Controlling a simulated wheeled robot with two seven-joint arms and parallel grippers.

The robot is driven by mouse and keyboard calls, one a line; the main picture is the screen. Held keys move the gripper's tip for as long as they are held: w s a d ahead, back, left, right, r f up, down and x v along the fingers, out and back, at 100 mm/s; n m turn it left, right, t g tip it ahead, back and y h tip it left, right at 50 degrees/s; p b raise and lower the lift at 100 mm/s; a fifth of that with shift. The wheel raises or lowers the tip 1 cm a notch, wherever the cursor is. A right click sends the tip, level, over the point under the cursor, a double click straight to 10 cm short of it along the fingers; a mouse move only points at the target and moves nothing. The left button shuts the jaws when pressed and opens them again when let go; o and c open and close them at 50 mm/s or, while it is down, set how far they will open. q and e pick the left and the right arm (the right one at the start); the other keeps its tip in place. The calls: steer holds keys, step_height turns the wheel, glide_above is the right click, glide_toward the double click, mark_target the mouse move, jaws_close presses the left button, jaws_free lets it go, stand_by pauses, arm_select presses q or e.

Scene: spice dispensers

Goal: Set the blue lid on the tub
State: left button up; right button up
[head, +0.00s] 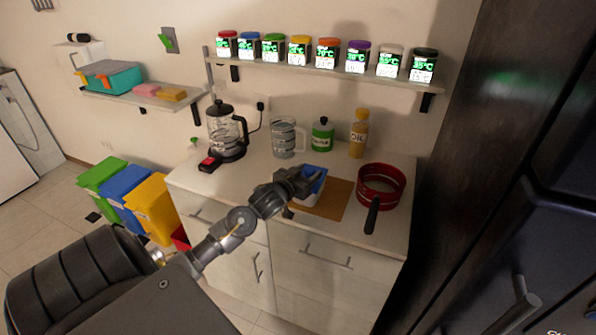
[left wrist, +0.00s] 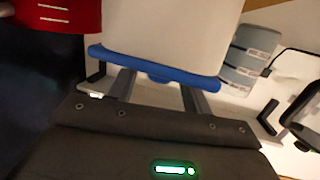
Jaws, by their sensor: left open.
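The white tub (head: 308,199) stands on the worktop at the orange-brown board, partly hidden by my left gripper. The blue lid (head: 316,181) shows at the top of the tub. In the left wrist view the blue lid (left wrist: 160,73) lies along the edge of the white tub (left wrist: 170,35) and appears to be on it; I cannot tell whether it is fully pressed down. My left gripper (head: 304,183) is at the lid with its fingers apart. In the left wrist view its two fingers reach to the lid's edge, and their tips are hidden. My right gripper is not in view.
A red pan (head: 380,189) stands to the right, its black handle pointing forward. The orange-brown board (head: 335,200) lies beside the tub. Several spice dispensers line the shelf (head: 330,70).

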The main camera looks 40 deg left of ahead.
arm_select(q)
steer(key=b+v, duration=0.1)
steer(key=v, duration=1.1)
steer(key=shift+r, duration=0.15)
